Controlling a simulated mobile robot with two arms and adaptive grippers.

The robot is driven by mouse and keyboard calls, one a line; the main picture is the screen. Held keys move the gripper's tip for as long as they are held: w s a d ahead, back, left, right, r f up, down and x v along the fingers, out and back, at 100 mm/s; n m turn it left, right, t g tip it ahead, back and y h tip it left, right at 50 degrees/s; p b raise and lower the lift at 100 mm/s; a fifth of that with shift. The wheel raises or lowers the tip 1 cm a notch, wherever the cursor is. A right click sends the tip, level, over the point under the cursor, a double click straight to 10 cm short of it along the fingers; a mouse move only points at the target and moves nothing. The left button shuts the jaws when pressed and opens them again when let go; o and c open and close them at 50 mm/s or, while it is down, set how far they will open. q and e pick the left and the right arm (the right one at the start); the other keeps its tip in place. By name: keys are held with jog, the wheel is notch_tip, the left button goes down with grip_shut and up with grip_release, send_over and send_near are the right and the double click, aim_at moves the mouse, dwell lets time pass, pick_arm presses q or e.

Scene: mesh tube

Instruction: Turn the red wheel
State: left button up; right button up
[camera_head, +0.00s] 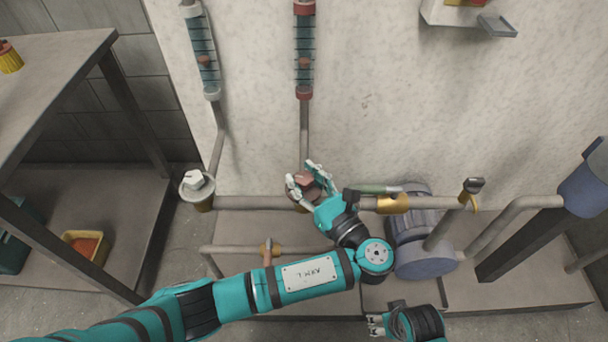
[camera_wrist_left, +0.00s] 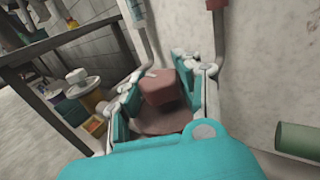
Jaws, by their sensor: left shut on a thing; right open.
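The red wheel (camera_head: 303,181) sits on the pipe below the right-hand glass tube in the head view. It looks dull red-brown, with a blocky raised grip on a round base. In the left wrist view the red wheel (camera_wrist_left: 159,88) lies between the fingers. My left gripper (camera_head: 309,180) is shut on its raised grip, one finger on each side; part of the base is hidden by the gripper. My right gripper (camera_head: 376,325) is open and empty at the bottom of the head view, well below the pipes.
A white wheel (camera_head: 196,183) stands left of the red one. Two glass tubes (camera_head: 304,50) hang on the wall above. A green-handled yellow valve (camera_head: 393,203) and a blue-grey motor (camera_head: 425,250) are to the right. A metal table (camera_head: 60,60) stands at left.

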aim_at(304, 177)
pick_arm(q)
jog(key=shift+f, duration=0.15)
jog(key=o, duration=1.2)
jog(key=shift+r, duration=0.2)
notch_tip(304, 177, up, 10)
jog(key=shift+f, duration=0.1)
